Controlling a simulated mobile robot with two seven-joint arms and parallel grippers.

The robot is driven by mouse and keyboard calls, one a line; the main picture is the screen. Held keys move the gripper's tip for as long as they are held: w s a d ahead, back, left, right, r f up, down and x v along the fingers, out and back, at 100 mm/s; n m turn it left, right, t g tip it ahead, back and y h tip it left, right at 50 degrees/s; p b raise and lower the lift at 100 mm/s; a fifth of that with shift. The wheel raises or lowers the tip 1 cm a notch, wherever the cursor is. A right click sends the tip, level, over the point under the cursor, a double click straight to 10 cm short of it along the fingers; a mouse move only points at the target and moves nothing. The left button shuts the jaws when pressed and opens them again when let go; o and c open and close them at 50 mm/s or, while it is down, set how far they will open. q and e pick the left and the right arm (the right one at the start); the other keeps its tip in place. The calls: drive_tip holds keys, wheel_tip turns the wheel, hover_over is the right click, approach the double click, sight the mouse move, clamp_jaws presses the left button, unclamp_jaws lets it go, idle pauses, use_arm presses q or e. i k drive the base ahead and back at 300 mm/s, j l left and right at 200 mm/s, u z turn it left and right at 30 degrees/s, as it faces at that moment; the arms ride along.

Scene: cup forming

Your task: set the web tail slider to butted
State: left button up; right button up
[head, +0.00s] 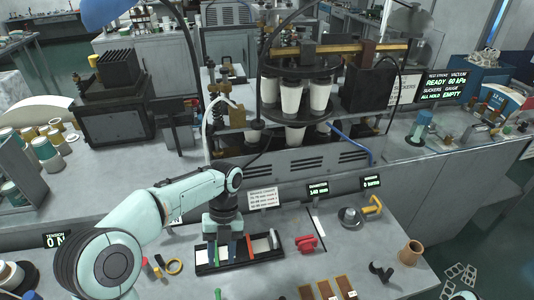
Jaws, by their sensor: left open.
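No part in the head view is labelled clearly enough for me to pick out the web tail slider. My left arm comes in from the left, and my left gripper (224,252) points down over a black tray (212,268) on the front bench. Its jaws are open, but the fingertips are small and hard to separate from the tray's contents. I cannot tell whether they touch anything. The tray holds upright coloured strips or tools, including a red one (261,246).
A red-handled tool (306,244), a grey round part with a yellow handle (351,218) and a brown cup (411,252) stand right of the tray. Behind rises a machine with white cups (290,98). Bare bench separates several items.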

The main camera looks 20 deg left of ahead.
sight(269, 244)
drive_tip(key=k, duration=1)
